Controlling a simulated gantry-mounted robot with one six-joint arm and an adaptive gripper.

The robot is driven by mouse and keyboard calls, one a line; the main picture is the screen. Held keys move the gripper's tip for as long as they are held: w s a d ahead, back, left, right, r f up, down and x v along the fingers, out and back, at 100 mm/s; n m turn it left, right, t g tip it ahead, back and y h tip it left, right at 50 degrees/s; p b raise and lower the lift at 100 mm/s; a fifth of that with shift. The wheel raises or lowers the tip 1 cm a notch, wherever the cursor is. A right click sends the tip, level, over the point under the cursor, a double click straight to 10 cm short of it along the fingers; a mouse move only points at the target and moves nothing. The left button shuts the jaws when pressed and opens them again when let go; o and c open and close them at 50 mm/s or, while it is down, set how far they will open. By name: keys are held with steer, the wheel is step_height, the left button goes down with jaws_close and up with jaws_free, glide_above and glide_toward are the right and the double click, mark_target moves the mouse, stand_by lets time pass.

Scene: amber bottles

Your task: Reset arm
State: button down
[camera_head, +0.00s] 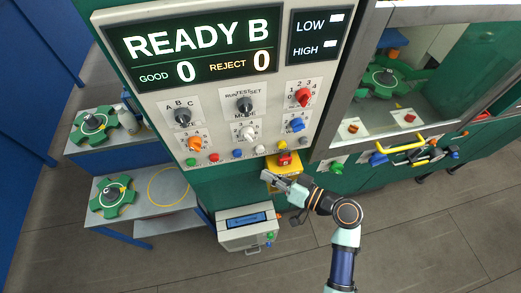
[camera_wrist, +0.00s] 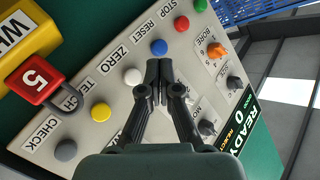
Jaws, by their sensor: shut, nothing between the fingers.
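My gripper (camera_head: 268,177) is shut and empty in front of the control panel (camera_head: 170,100), below its button row in the head view. In the wrist view the closed fingertips (camera_wrist: 158,63) point at the panel, just beside the blue button labelled RESET (camera_wrist: 159,47). The white button labelled ZERO (camera_wrist: 133,76) is on their other side. I cannot tell whether the tips touch the panel. The blue button also shows in the head view (camera_head: 238,153). The display (camera_head: 195,42) reads READY B, GOOD 0, REJECT 0.
A red padlock marked 5 (camera_wrist: 37,80) hangs by a yellow block beside the buttons. Several knobs, including an orange one (camera_wrist: 217,50), sit on the panel. A printer-like box (camera_head: 247,227) stands below. Green fixtures (camera_head: 112,198) rest on shelves at left. Open floor lies in front.

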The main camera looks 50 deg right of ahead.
stand_by(0.4)
steer(key=w+a+r+n+g+p, duration=0.2)
steer(key=w+a+r+p, duration=0.15)
steer(key=a, duration=0.35)
steer(key=w+a+r+n+g+p, duration=0.25)
steer(key=a+r, duration=0.25)
steer(key=a, duration=0.3)
steer(key=s+a+r+t+h+p, duration=0.1)
steer(key=s+a+r+h+p, duration=0.2)
steer(key=a+r, duration=0.7)
step_height(320, 180, up, 4)
steer(key=shift+a+p, duration=0.4)
steer(key=shift+p, duration=0.3)
